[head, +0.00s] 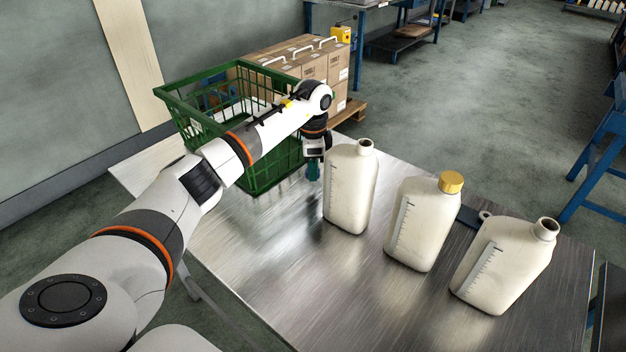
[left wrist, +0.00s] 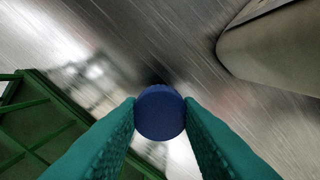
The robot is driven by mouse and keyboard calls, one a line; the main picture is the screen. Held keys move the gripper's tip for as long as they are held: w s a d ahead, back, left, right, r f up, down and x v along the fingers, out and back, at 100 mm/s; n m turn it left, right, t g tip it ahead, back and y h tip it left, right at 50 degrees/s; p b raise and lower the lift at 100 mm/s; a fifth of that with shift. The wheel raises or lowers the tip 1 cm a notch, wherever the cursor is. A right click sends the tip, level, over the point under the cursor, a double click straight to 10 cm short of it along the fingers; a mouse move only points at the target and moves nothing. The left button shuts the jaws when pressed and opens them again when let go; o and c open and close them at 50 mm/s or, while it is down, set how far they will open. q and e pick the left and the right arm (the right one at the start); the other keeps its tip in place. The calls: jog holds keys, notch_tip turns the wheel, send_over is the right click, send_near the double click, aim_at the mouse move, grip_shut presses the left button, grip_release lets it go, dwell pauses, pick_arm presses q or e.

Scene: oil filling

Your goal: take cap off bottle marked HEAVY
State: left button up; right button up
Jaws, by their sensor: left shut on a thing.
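Three cream bottles stand upright on the metal table (head: 265,265). The left bottle (head: 350,190) has a bare open neck. The middle bottle (head: 423,225) wears a yellow cap (head: 451,182). The right bottle (head: 505,265) has a bare open neck. I cannot read HEAVY on any of them. My left gripper (head: 313,172) is low over the table, between the green basket and the left bottle. In the left wrist view its teal fingers are shut on a round blue cap (left wrist: 160,113), apart from any bottle. My right gripper is not in view.
A green basket (head: 262,172) stands close to the left gripper, left of the bottles. Cardboard boxes (head: 308,62) stand on a pallet behind the table. A small dark item with a ring (head: 484,215) lies behind the middle and right bottles. The table's front left is clear.

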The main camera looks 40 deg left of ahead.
aim_at(313, 190)
pick_arm(q)
notch_tip(313, 190, down, 4)
jog(key=shift+f, duration=0.25)
jog(key=shift+f, duration=0.15)
jog(key=o, duration=1.1)
